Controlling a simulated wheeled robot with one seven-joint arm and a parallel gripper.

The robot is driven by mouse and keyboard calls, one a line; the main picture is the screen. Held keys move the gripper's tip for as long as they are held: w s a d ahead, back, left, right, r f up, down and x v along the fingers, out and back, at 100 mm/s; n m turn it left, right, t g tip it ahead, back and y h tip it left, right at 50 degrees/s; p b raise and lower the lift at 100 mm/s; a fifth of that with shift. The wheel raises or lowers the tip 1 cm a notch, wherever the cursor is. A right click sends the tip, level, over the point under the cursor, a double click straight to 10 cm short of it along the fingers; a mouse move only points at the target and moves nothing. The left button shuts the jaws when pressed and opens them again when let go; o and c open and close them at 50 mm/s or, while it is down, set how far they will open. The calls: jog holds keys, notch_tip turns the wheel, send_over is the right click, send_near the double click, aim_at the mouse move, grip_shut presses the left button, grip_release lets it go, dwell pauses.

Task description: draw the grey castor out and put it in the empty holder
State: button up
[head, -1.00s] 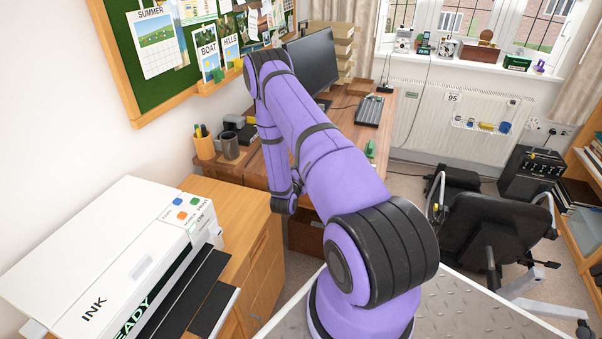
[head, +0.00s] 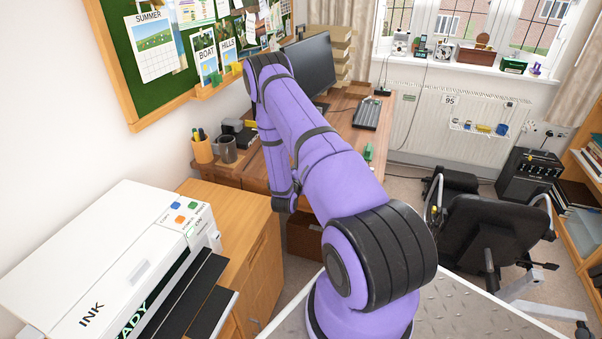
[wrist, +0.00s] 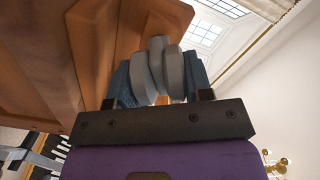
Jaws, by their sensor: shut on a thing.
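In the wrist view, my gripper (wrist: 160,88) is shut on the grey castor (wrist: 172,72). The castor's rounded grey wheels stand up between the two dark blue fingers. A wooden piece of furniture (wrist: 98,45) rises close behind and to the left of the castor. I cannot tell whether the castor's upper end is still seated in the wood or clear of it. In the head view, my purple arm reaches toward the desk (head: 345,110), and it hides my gripper and the castor. I cannot make out the empty holder in either view.
A white printer (head: 105,250) stands on a wooden cabinet (head: 245,225) at left. A pen pot (head: 203,151) and mug (head: 227,150) stand behind it. A black office chair (head: 490,235) is at right. Carpet shows between desk and chair.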

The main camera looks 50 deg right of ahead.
jog(key=shift+d, duration=0.15)
jog(key=o, duration=1.3)
jog(key=shift+w, duration=0.1)
jog(key=shift+o, duration=0.2)
jog(key=v, duration=1)
jog(key=shift+a, duration=0.35)
